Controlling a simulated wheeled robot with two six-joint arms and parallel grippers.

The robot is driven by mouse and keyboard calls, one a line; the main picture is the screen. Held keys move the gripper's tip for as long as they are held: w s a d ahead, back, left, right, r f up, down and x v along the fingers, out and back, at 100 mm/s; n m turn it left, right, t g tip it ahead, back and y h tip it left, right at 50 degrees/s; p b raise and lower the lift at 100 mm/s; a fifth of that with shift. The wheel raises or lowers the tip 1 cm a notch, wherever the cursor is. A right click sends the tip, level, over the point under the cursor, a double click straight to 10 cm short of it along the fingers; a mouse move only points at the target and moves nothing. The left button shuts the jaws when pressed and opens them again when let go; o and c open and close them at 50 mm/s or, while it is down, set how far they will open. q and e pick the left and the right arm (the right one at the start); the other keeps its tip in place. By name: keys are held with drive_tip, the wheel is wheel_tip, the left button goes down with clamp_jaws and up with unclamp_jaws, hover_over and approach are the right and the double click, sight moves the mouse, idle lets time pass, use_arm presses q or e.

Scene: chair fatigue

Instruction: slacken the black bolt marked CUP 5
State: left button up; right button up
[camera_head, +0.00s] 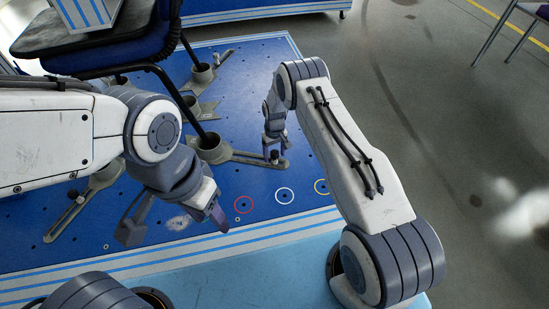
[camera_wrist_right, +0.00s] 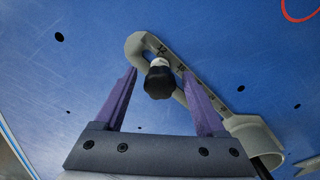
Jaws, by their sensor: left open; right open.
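A black bolt (camera_wrist_right: 158,82) with a pale collar stands near the rounded end of a grey slotted arm (camera_wrist_right: 205,97) in the right wrist view. Small dark marks show on that arm, too small to read as CUP 5. My right gripper (camera_head: 274,146) is open above the end of this arm. In the wrist view its two purple fingers stand on either side of the bolt, with gaps showing, so they do not visibly grip it. The arm runs to a grey cup (camera_head: 211,150) holding a chair leg. My left gripper (camera_head: 177,222) is open and empty over the platform's front.
The chair (camera_head: 105,50) stands on the blue platform (camera_head: 262,185) at upper left, its black legs in grey cups. Another slotted arm (camera_head: 78,205) lies at the left.

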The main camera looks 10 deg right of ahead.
idle(0.3)
drive_tip(key=m, duration=0.4)
clamp_jaws()
drive_tip(key=n, duration=0.3)
drive_tip(key=shift+n, duration=0.4)
drive_tip(key=n, duration=0.4)
